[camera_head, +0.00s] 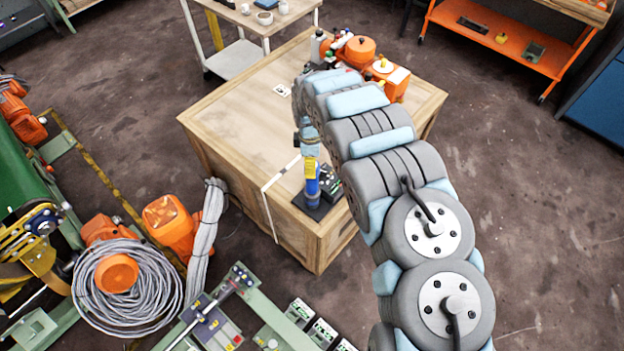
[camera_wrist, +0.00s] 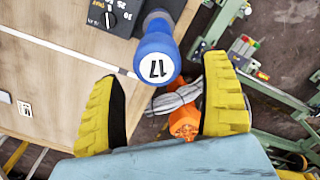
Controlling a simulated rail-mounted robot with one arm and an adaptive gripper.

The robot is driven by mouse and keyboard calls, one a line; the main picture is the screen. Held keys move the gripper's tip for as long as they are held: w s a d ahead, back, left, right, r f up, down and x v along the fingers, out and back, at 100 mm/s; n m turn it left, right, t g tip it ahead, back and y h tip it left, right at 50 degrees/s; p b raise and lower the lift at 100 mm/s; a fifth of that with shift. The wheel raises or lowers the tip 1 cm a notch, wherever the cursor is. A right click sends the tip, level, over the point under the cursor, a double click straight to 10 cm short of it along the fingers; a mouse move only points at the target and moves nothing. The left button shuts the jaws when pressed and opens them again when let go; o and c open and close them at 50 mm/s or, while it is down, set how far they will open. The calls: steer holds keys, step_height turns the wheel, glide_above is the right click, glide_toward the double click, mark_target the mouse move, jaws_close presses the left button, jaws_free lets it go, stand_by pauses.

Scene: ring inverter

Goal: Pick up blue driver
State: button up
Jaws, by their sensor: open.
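The blue driver (camera_head: 312,190) stands upright near the front corner of the wooden crate, on a dark base. In the wrist view its rounded blue end (camera_wrist: 156,58), with a white label reading 17, points toward the camera. My gripper (camera_head: 311,166) is above the driver. In the wrist view my gripper (camera_wrist: 164,84) is open, its yellow fingers on the left and right of the driver's blue end, with visible gaps to it.
A black box with a dial (camera_wrist: 113,14) is close beside the driver on the crate (camera_head: 235,120). An orange device (camera_head: 360,50) and small items stand at the crate's back. Coiled cable (camera_head: 150,290) and green machinery lie to the left and front.

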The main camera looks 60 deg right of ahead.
mark_target(312, 181)
steer(key=shift+f, duration=1.5)
steer(key=shift+d+f, duration=0.2)
steer(key=shift+f, duration=1.95)
steer(key=shift+s+f, duration=0.1)
steer(key=shift+f, duration=0.35)
steer(key=c, duration=1.4)
